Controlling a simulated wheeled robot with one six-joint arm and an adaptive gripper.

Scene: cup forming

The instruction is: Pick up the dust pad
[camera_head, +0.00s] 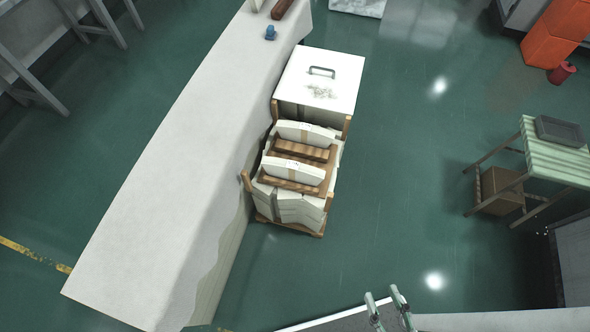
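My gripper (383,296) shows at the bottom edge, its two fingertips apart with nothing between them. It is well below and right of the wooden rack (288,225). No item is clearly recognisable as the dust pad. White pad-like slabs (292,171) with a brown band stand in the rack, and more white blocks (298,206) are stacked under them. Behind the rack is a white lid or box top (318,80) with a metal handle and a dark speckled patch. I cannot tell which of these, if any, is the dust pad.
A long white-covered table (170,190) runs along the rack's left side, with a small blue object (270,33) at its far end. A striped side table (548,160) with a grey tray (559,132) stands right. Orange crates (549,52) are top right. The green floor between is clear.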

